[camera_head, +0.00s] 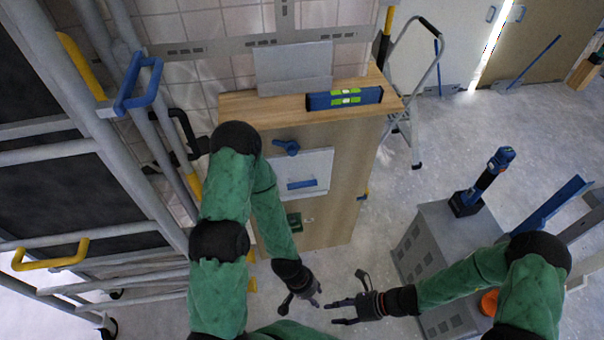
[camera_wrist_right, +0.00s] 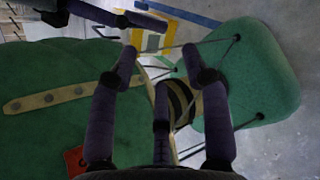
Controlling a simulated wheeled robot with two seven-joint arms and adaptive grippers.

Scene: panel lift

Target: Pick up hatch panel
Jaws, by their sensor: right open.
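A pale flat panel with a blue bar handle (camera_head: 301,184) is on the front of the wooden cabinet (camera_head: 330,228); it looks like the hatch panel (camera_head: 316,162). A blue knob (camera_head: 286,147) sits at its upper left edge. My left gripper (camera_head: 305,297) is low in front of the cabinet, apart from the panel; its finger opening is unclear. My right gripper (camera_head: 337,309) is open and empty, to the right of the left one and below the panel. Its spread fingers also show in the right wrist view (camera_wrist_right: 158,62), above green parts of my own body.
A blue level (camera_head: 344,98) lies on the cabinet top, with a grey plate (camera_head: 293,66) behind it. Metal railings (camera_head: 130,180) stand close on the left. A grey box (camera_head: 430,250) with a blue tool stands at right. A stepladder (camera_head: 412,110) is behind. Floor is clear between cabinet and box.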

